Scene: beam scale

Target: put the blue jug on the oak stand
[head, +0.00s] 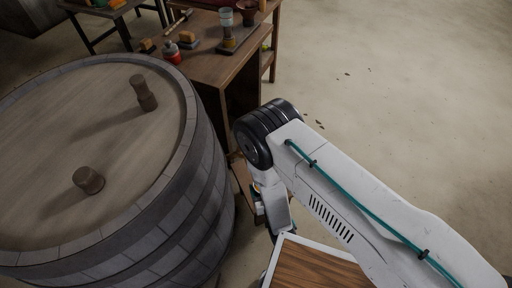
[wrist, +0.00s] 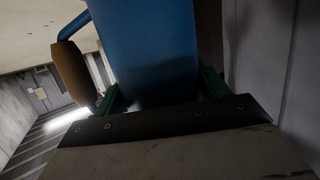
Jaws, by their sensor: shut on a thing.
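The blue jug (wrist: 148,50) fills the middle of the wrist view, close to the camera. Its handle, with a brown grip (wrist: 76,72), sticks out to the left. My gripper (wrist: 165,90) is shut on the jug, with a green jaw at each side of its body. The jug's top and base are out of view. In the head view my arm hides the gripper, and no jug shows. I cannot make out which thing, if any, is the oak stand.
A large barrel (head: 188,200) with two wooden pegs on its top stands at the left. Behind it a brown wooden table (head: 215,68) carries a red bottle (head: 171,52), cups and small blocks. The floor (head: 400,80) at the right is open, with a few dark scraps.

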